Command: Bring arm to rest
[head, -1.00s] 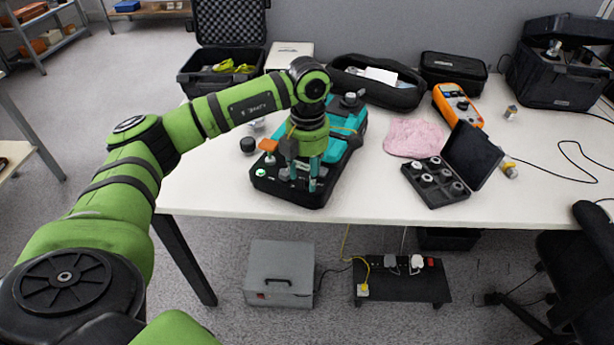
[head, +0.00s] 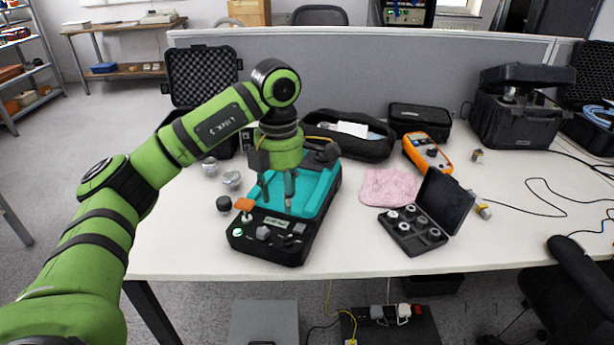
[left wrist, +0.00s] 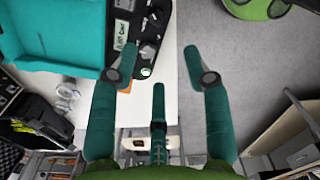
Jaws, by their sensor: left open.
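My left arm comes in from the left in the head view and bends down at the wrist over the table. My left gripper (head: 277,190) points down above the teal-and-black calibration device (head: 318,190). In the left wrist view its teal fingers (left wrist: 160,75) are spread apart with nothing between them. The device's control panel with a small display and knobs shows beyond the fingers, at the top of that view. In the head view the gripper hides part of the device's teal top. My right gripper is in neither view.
The white table (head: 340,255) also bears an open black case of small cylinders (head: 412,232), a pink cloth (head: 388,187), an orange multimeter (head: 427,153) and a black pouch (head: 350,135). Small metal parts and a black knob (head: 223,203) lie left of the device. The table's front edge is mostly clear.

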